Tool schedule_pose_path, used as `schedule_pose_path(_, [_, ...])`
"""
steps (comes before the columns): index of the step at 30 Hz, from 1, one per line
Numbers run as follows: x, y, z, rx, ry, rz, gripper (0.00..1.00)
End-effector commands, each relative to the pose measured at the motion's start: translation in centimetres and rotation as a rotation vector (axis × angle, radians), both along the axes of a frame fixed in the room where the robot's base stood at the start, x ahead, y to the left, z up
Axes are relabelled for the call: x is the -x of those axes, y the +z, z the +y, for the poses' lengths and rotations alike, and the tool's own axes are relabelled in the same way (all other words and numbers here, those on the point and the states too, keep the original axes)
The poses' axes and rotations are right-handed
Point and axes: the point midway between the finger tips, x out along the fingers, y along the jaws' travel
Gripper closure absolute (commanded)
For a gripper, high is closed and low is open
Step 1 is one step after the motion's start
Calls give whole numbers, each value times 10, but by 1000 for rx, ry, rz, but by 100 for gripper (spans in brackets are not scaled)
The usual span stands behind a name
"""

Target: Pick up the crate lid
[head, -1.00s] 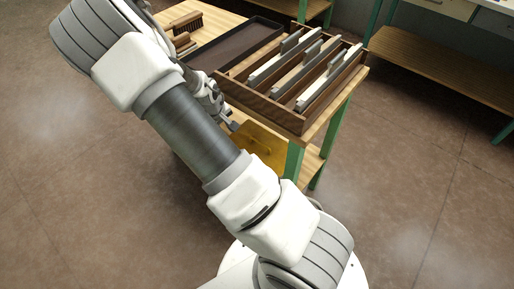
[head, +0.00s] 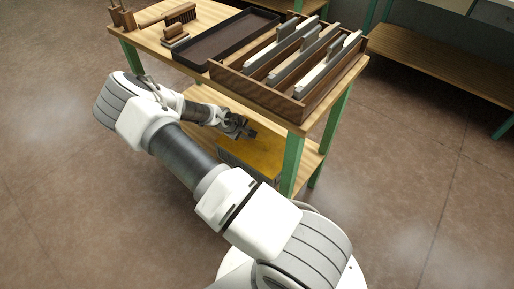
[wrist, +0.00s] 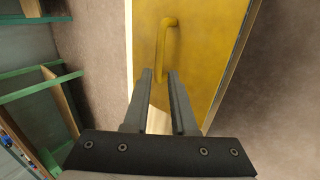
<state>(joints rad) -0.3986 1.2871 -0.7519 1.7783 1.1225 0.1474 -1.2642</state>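The crate lid (head: 262,160) is a yellow panel on the lower shelf of the bench, on top of a crate whose dark side shows only partly. In the wrist view the yellow lid (wrist: 205,50) fills the upper middle, with a raised yellow bar handle (wrist: 168,42) on it. My gripper (head: 249,131) is over the lid, under the bench top. In the wrist view its two fingers (wrist: 160,80) are apart with nothing between them.
The bench top (head: 216,14) is above the shelf (head: 205,98), and a green leg (head: 292,165) stands at the near corner, right of the lid. On top are a wooden divider rack (head: 262,97), a dark tray (head: 190,62) and brushes (head: 181,14). Floor at left is clear.

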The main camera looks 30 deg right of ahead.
Motion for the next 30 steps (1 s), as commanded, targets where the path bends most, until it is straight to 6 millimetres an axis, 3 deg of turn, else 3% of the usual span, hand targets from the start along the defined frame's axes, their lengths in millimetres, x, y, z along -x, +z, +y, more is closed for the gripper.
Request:
schedule_pose_path(3, [-3,-20,-11,1,-1,2,75])
schedule_pose_path(10, [-6,-32,-19,-1,-1,1,75])
schedule_pose_path(18, [-12,-64,-41,0,1,2,75])
schedule_pose_path(28, [-15,-68,-46,-1,1,0,75])
schedule_pose_path(30, [-15,-68,-46,-1,1,0,84])
